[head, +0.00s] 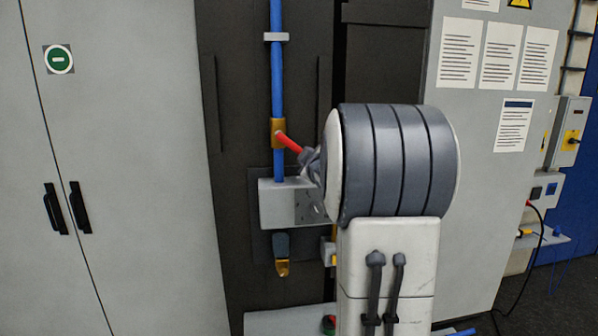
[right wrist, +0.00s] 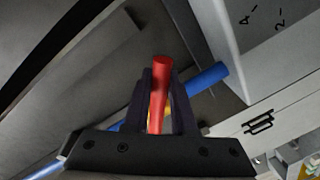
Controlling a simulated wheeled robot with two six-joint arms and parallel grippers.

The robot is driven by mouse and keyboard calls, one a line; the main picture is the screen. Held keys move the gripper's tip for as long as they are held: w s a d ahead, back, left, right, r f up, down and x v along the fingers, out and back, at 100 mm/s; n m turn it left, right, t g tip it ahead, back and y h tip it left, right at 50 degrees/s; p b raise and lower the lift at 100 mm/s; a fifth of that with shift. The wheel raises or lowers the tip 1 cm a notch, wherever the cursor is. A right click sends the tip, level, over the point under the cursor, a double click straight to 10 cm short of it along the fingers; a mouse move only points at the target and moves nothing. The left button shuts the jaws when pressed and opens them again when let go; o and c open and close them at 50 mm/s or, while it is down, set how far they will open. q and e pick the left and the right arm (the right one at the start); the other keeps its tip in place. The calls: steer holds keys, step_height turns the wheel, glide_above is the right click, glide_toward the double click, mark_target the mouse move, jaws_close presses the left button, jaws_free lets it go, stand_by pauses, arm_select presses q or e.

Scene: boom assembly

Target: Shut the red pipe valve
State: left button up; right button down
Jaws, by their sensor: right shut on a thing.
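The red valve handle (head: 288,142) sticks out to the lower right from a brass valve body (head: 277,132) on a vertical blue pipe (head: 277,75). In the right wrist view the red handle (right wrist: 160,85) lies between the two dark fingers of my right gripper (right wrist: 161,95), which is shut on it. The blue pipe also shows there (right wrist: 207,78), behind the handle. In the head view my right gripper (head: 305,158) is at the handle's lower end, partly hidden by my own arm. My left gripper is not in view.
A grey box (head: 284,203) sits just below the valve, with a brass-tipped spout (head: 282,268) beneath it. A grey cabinet (head: 130,130) with black handles stands at left. A panel with paper notices (head: 499,55) stands at right.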

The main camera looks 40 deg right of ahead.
steer(key=n, duration=0.1)
steer(key=r+n, duration=0.1)
steer(key=d+r+n+b, duration=0.1)
steer(key=shift+s+d+r, duration=0.1)
steer(key=shift+s+r, duration=0.15)
steer(key=shift+s, duration=0.1)
steer(key=shift+s+d+r+n+g+h+b, duration=0.15)
steer(key=shift+r+n+g+h, duration=0.1)
steer(key=shift+r+n, duration=0.65)
steer(key=shift+w+r+n+g+h+b, duration=0.2)
steer(key=shift+r+n, duration=0.35)
steer(key=shift+n, duration=0.55)
steer(key=shift+r, duration=0.1)
steer(key=c, duration=0.7)
jaws_free()
steer(key=shift+c, duration=0.2)
steer(key=shift+s, duration=0.2)
steer(key=v, duration=1)
steer(key=shift+s+p, duration=0.2)
steer(key=shift+p, duration=0.1)
